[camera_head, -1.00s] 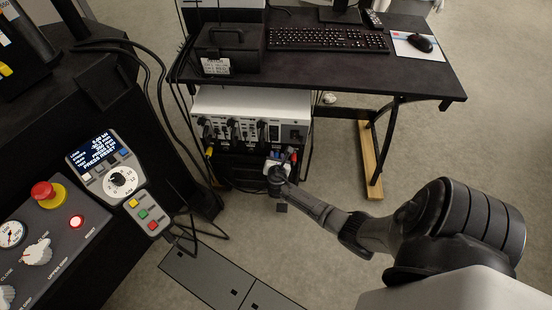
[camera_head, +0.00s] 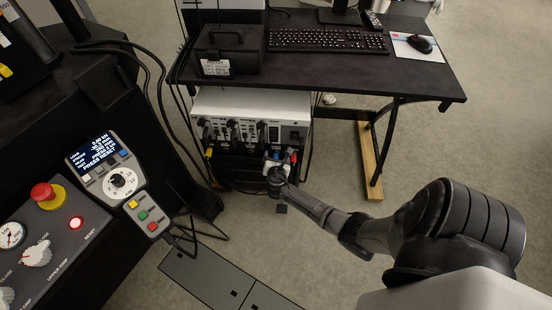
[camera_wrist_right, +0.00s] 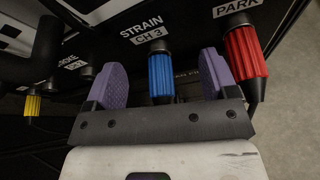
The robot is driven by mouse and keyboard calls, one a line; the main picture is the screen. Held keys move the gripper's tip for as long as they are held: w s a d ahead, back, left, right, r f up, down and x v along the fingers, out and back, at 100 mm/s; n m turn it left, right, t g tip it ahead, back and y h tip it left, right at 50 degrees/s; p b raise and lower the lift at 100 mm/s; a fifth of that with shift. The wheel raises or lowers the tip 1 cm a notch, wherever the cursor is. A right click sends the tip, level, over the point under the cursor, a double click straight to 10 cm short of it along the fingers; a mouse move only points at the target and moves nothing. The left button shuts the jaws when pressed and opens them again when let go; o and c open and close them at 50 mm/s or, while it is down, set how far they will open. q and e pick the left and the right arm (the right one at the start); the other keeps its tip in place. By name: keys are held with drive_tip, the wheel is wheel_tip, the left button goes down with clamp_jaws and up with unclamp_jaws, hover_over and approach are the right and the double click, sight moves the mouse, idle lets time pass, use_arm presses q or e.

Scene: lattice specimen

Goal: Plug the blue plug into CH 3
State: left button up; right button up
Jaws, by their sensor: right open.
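The blue plug (camera_wrist_right: 160,78) points into the socket under the STRAIN CH 3 label (camera_wrist_right: 150,34) in the right wrist view, its front end at the panel. It stands straight and shows no clear gap there. My right gripper (camera_wrist_right: 160,82) is open, with one purple finger on each side of the plug and clear space to both. In the head view the blue plug (camera_head: 272,155) shows just above my right gripper (camera_head: 276,169), low at the front of the white unit (camera_head: 250,104). My left gripper is not in view.
A red plug (camera_wrist_right: 247,62) sits at PARK, close beside my right finger. A yellow plug (camera_wrist_right: 32,106) hangs at the left. Black cables (camera_head: 240,183) run below the unit. The desk (camera_head: 330,70) overhangs above; open floor lies to the right.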

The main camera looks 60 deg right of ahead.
drive_tip(key=shift+r, duration=0.1)
drive_tip(key=shift+s+a+r+p, duration=0.35)
drive_tip(key=shift+a+p, duration=0.15)
drive_tip(key=shift+p, duration=0.1)
drive_tip(key=shift+f+p+v, duration=0.2)
drive_tip(key=shift+p+v, duration=1)
drive_tip(key=shift+v, duration=0.55)
drive_tip(key=shift+a+r, duration=0.1)
